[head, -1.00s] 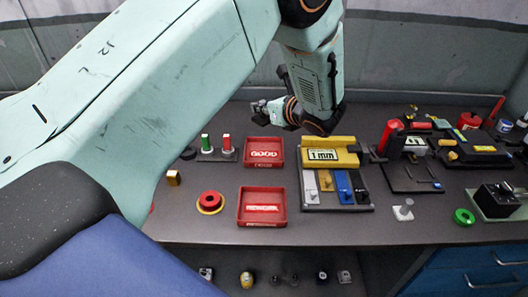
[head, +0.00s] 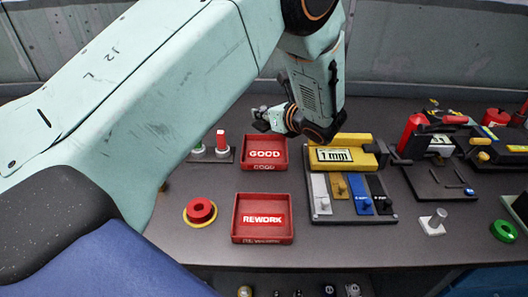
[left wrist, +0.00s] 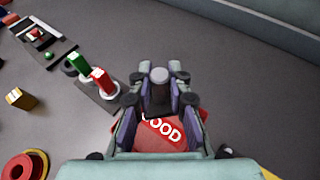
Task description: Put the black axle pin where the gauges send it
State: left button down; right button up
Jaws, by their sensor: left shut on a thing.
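My left gripper (head: 262,120) is shut on a pin and holds it in the air, over the back of the red GOOD tray (head: 265,166) in the head view. In the left wrist view the pin (left wrist: 159,76) shows a round grey end and a dark body between the fingers; the GOOD tray (left wrist: 190,128) lies beneath. The red REWORK tray (head: 263,237) stands in front of it and looks empty. A yellow gauge (head: 371,148) reads 1 mm on its display. A red and black gauge (head: 413,131) stands to its right. My right gripper is not in view.
White, gold, blue and black strips (head: 375,185) lie before the yellow gauge. A red button (head: 200,210) on a yellow ring is left of REWORK. Red and green lamps (left wrist: 100,78) stand left of GOOD.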

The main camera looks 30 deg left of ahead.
aim_at(268, 130)
pick_arm(q)
jog(key=f, duration=0.4)
jog(key=shift+s+d+f, duration=0.3)
jog(key=shift+d+f, duration=0.05)
jog(key=shift+d, duration=0.05)
notch_tip(268, 130, down, 4)
jog(key=shift+w+a+f, duration=0.1)
jog(key=shift+b, duration=0.3)
jog(key=c, duration=1.7)
grip_release()
jog(key=shift+f, duration=0.1)
jog(key=o, duration=0.4)
jog(key=shift+r, duration=0.2)
